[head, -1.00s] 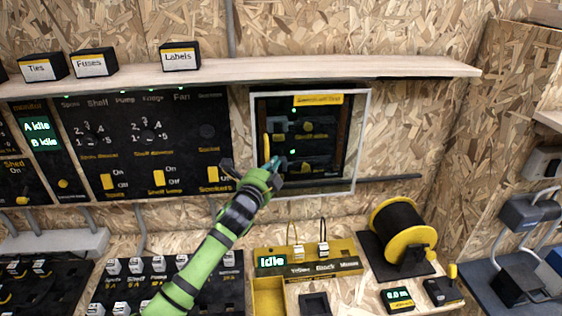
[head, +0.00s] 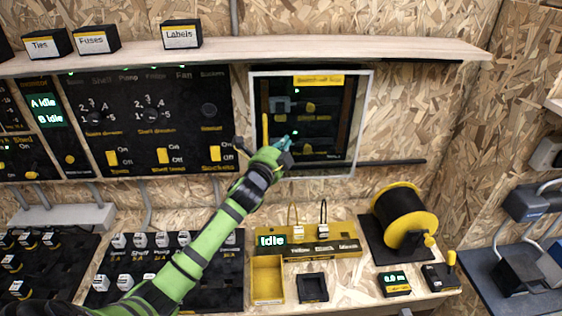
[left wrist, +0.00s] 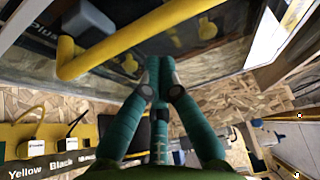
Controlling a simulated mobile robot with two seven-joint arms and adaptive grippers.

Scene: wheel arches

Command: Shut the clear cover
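The clear cover (head: 318,150) is a see-through panel over a dark switch box with a white frame (head: 367,110). A yellow upright handle (head: 265,131) is at its left side; it also shows large in the left wrist view (left wrist: 140,35). I cannot tell how far the cover stands from the box. My left gripper (head: 287,141) is in front of the cover's lower part, just right of the handle. In the left wrist view its teal fingertips (left wrist: 159,66) are together, with nothing seen between them. Contact with the cover cannot be told. My right gripper is not in view.
A wooden shelf (head: 300,62) runs above the box. A black switch panel (head: 190,125) is at its left. Below are a yellow stand with hooks (head: 310,245), a yellow tray (head: 267,278) and a cable reel (head: 405,222). A dark rod (head: 395,163) lies right of the box.

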